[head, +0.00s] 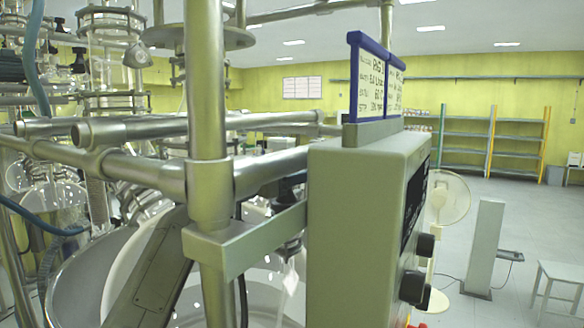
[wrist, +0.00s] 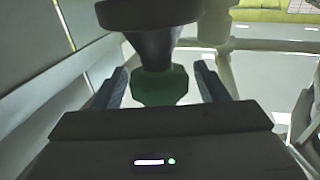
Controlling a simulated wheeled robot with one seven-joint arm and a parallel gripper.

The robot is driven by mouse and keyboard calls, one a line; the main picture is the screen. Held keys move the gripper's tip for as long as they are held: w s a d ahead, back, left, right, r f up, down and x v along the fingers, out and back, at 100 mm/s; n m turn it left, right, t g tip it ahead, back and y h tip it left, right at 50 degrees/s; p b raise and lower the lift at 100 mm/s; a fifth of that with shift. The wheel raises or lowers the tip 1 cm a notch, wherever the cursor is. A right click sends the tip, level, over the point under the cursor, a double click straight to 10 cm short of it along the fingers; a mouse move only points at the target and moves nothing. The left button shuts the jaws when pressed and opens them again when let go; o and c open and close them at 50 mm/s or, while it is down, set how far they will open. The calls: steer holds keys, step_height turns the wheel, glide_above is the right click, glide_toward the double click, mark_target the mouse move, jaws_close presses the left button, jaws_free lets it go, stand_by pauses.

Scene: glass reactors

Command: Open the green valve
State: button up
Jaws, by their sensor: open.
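The green valve (wrist: 160,86) shows in the wrist view as a dark green faceted knob under a dark, flared fitting (wrist: 150,40). My gripper (wrist: 161,78) is open, with one dark finger to the left of the knob and one to the right. A gap shows on each side, and I see no finger touching it. The knob's lower part is hidden behind the gripper body. In the head view I cannot make out the green valve or the gripper's fingers; the control box and metal frame cover much of that area.
A control box (head: 355,225) with black knobs stands close in the head view, beside a metal post (head: 208,120) and horizontal pipes (head: 190,128). Glass reactor parts crowd the left.

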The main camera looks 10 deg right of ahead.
steer(key=shift+w+d, duration=0.2)
steer(key=shift+d, duration=0.2)
steer(key=shift+c, duration=0.4)
steer(key=c, duration=0.9)
steer(key=shift+f+t+b, duration=0.1)
steer(key=shift+t+b, duration=0.2)
steer(key=shift+a+f+n+t+y+b, duration=0.1)
steer(key=shift+n+t+y+b, duration=0.6)
steer(key=shift+b, duration=0.05)
steer(key=shift+w+a+r+n+t+y+b, duration=0.1)
steer(key=shift+n+t+y+b, duration=0.3)
steer(key=shift+n+t, duration=0.1)
steer(key=shift+w+r+n+t+y+b, duration=0.1)
steer(key=shift+n+t+y+b, duration=0.3)
steer(key=shift+t, duration=0.1)
